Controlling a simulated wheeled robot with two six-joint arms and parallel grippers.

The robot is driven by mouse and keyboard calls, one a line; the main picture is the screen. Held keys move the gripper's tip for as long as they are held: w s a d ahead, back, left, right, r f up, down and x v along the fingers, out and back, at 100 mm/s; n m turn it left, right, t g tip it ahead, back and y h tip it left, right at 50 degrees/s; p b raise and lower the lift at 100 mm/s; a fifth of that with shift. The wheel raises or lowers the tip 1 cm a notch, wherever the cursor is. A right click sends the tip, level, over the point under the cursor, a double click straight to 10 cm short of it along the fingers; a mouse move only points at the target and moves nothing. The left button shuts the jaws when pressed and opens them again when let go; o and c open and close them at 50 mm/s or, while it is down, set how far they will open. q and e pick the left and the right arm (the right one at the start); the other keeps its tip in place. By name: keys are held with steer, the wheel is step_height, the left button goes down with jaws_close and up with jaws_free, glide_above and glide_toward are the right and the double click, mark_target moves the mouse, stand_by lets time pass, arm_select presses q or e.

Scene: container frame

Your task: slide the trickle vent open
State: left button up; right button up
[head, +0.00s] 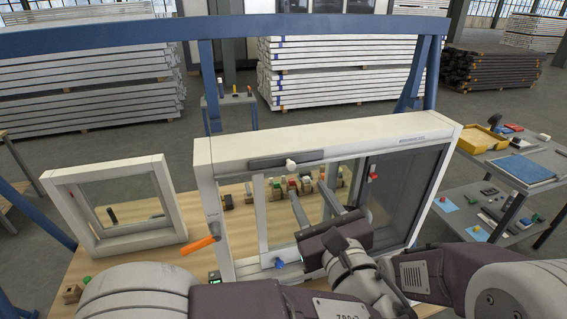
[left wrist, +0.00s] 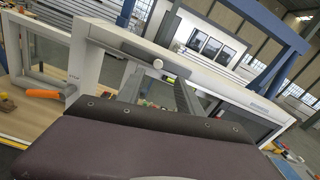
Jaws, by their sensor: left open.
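The trickle vent (head: 270,161) is a long dark grey strip on the top rail of the white window frame (head: 330,140). A small white knob (head: 291,165) sits near its right part. In the left wrist view the vent (left wrist: 120,45) runs slantwise, with the knob (left wrist: 158,63) between the lines of my fingers. My left gripper (head: 307,185) is open and empty, its two fingers pointing up toward the vent from below and in front. The fingertips look apart from the knob; the exact gap is unclear. My right gripper does not show.
An orange handle (head: 198,245) juts from the frame's left side. A smaller white frame (head: 112,200) stands left on the wooden bench. Small blocks (head: 300,184) lie behind the window. A side table (head: 520,180) with a yellow tray (head: 483,138) stands right.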

mark_target(292, 167)
arm_select(q)
steer(key=p+x, duration=0.1)
steer(key=x, duration=0.3)
steer(key=p+x, duration=0.1)
steer(key=x, duration=0.3)
steer(key=shift+w+a+f+p, duration=0.1)
steer(key=shift+w+a+p, duration=0.15)
steer(key=shift+a+p, duration=0.1)
steer(key=shift+w+d+f, duration=0.1)
steer(key=shift+w, duration=0.3)
steer(key=c, duration=0.4)
jaws_close()
